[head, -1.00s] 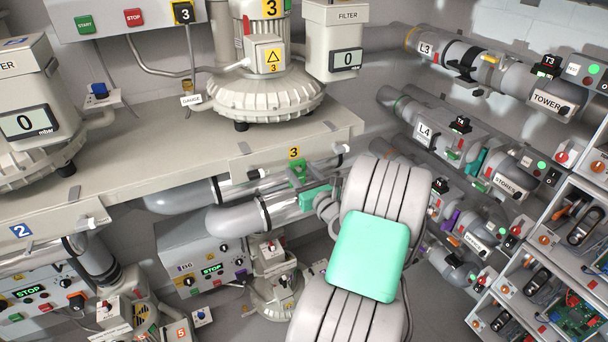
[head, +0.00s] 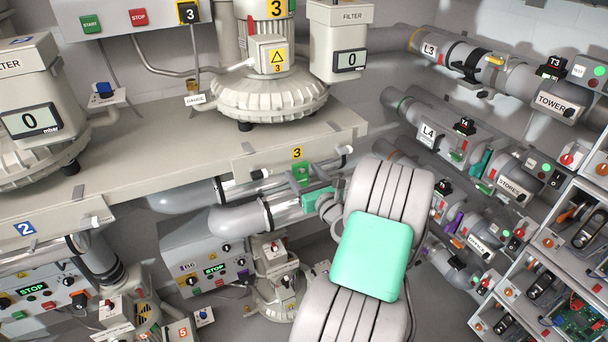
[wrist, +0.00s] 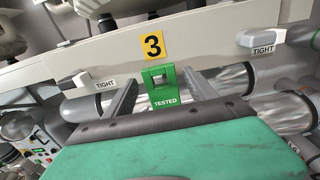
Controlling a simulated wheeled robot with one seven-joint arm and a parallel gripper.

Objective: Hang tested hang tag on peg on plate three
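The green hang tag (wrist: 163,101) reads TESTED and hangs upright just below the yellow plate three (wrist: 153,46). A small grey piece, perhaps the peg, shows in the tag's upper opening. The tag also shows in the head view (head: 300,173), under the yellow plate (head: 297,153). My gripper (wrist: 160,88) is open, with one finger on each side of the tag and a gap to it on both sides. In the head view my gripper is small and partly hidden by my wrist, and its fingertips are hard to make out.
White TIGHT handles (wrist: 95,83) and (wrist: 262,40) stick out from the bench edge left and right of the plate. Grey pipes (head: 265,212) run below the bench (head: 200,155). Pipe racks and shelves (head: 550,250) stand at the right.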

